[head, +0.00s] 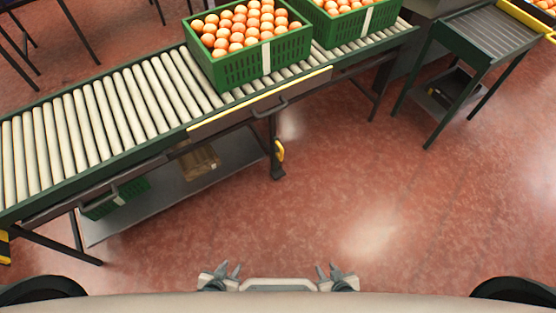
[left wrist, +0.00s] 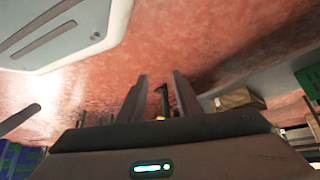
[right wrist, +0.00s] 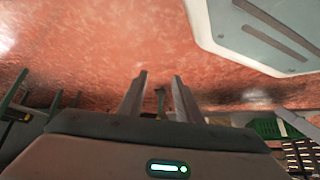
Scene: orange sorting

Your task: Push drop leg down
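A dark leg (head: 274,145) with a yellow handle (head: 280,151) and a wide foot hangs under the front edge of the roller conveyor (head: 135,108). It appears to reach the floor; I cannot tell whether its foot touches. In the left wrist view, a dark upright piece with a little yellow (left wrist: 161,103) shows between the fingers, in the distance. My left gripper (head: 230,267) is open and empty, low in front of my body. My right gripper (head: 327,268) is open and empty beside it. Both are well apart from the leg.
Green crates of oranges (head: 245,62) (head: 355,29) stand on the rollers. A grey lower shelf (head: 180,195) holds a cardboard box (head: 199,161) and a green crate (head: 117,198). A green side table (head: 490,37) stands at the right. The red floor (head: 370,200) between is clear.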

